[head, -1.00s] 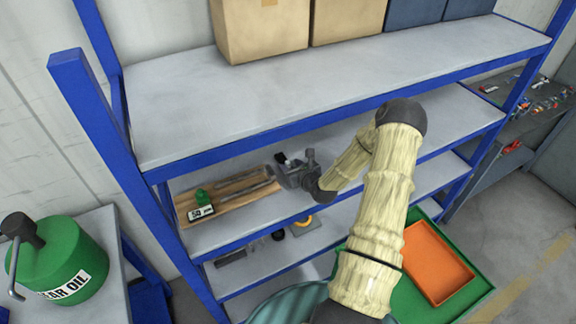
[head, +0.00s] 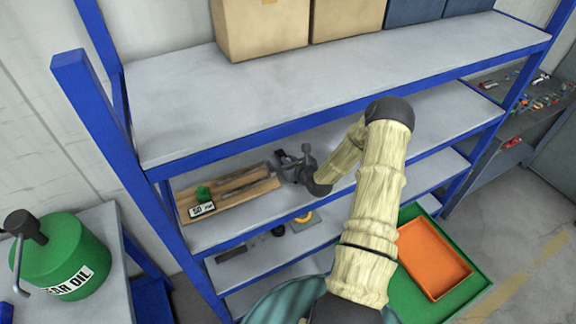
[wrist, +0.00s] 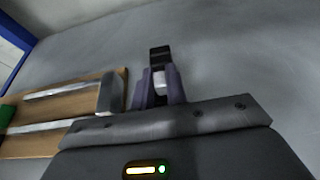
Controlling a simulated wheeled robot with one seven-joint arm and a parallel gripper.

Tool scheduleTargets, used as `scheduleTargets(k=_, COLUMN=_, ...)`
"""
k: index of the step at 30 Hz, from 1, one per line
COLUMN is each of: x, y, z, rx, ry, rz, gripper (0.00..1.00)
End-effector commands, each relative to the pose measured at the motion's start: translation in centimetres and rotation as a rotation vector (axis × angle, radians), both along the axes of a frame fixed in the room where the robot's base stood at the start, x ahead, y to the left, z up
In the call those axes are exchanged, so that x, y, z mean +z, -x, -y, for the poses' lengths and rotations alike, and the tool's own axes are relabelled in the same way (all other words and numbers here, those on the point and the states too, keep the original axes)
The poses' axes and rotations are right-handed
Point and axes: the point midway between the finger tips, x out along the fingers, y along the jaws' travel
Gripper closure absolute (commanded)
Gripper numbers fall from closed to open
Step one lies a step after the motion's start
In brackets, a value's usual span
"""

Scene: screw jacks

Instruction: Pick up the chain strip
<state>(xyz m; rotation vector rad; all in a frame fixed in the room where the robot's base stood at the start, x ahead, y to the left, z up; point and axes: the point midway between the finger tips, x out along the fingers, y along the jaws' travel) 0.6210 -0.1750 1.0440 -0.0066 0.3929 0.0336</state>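My gripper (head: 291,163) is on the middle shelf, at the right end of a wooden board (head: 184,203). In the wrist view its two fingers (wrist: 158,85) point away from me. A small upright black and silver-white thing (wrist: 160,62) shows at the gap between them; I cannot tell whether they grip it. No chain strip can be made out for certain. Long grey metal strips (head: 243,177) lie on the board, and they also show in the wrist view (wrist: 58,89), left of the fingers. A grey block (wrist: 110,93) stands at the board's near right end.
A green object with a "50" label (head: 202,209) sits at the board's left end. Blue posts (head: 100,130) stand at the left. The shelf right of my gripper is bare. Orange and green trays (head: 436,259) lie lower right.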

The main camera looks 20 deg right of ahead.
Motion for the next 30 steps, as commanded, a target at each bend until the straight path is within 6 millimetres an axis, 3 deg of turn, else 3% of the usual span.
scheduleTargets(k=14, x=1.0, y=-0.1, z=0.1, rx=-0.001, ry=0.001, rz=0.005, gripper=1.00)
scheduleTargets(k=30, x=9.1, y=-0.1, z=0.1, rx=-0.001, ry=0.002, rz=0.004, gripper=1.00)
